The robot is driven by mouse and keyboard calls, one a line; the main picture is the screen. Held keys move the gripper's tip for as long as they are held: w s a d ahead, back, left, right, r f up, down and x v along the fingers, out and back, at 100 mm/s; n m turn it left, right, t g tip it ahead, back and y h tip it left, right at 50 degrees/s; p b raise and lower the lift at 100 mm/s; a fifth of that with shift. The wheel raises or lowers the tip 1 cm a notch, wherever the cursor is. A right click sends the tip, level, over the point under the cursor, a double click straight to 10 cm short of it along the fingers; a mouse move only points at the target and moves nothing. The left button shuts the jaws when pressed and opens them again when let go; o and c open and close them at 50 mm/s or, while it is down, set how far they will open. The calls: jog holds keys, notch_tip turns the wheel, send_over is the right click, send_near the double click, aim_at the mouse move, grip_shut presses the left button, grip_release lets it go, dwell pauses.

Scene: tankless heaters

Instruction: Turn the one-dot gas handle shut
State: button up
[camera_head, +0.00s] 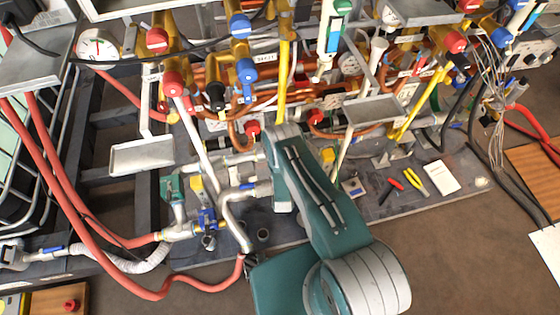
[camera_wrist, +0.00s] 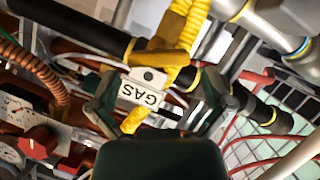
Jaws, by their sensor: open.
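In the wrist view, a white tag (camera_wrist: 141,91) reads GAS upside down and bears one black dot. A yellow lever-like piece (camera_wrist: 158,58), which looks like the gas handle, lies just above the tag, by a yellow corrugated gas line (camera_wrist: 192,22). My gripper (camera_wrist: 165,98) is open, with one dark green finger on each side of the tag and line. I cannot tell whether either finger touches them. In the head view, a yellow gas line (camera_head: 284,70) runs down behind my teal arm, which hides the gripper and the handle there.
Copper and dark pipes crowd around the gripper; a red knob (camera_wrist: 37,142) is at lower left in the wrist view. In the head view, red-handled valves (camera_head: 172,84), blue handles (camera_head: 246,72) and a metal shelf (camera_head: 370,110) stand close by. Pliers (camera_head: 414,182) lie on the base board.

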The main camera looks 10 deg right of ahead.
jog(key=shift+x, duration=1.8)
jog(key=c, duration=0.8)
jog(key=m+y, duration=0.2)
jog(key=m, duration=0.1)
jog(key=shift+m+y, duration=0.3)
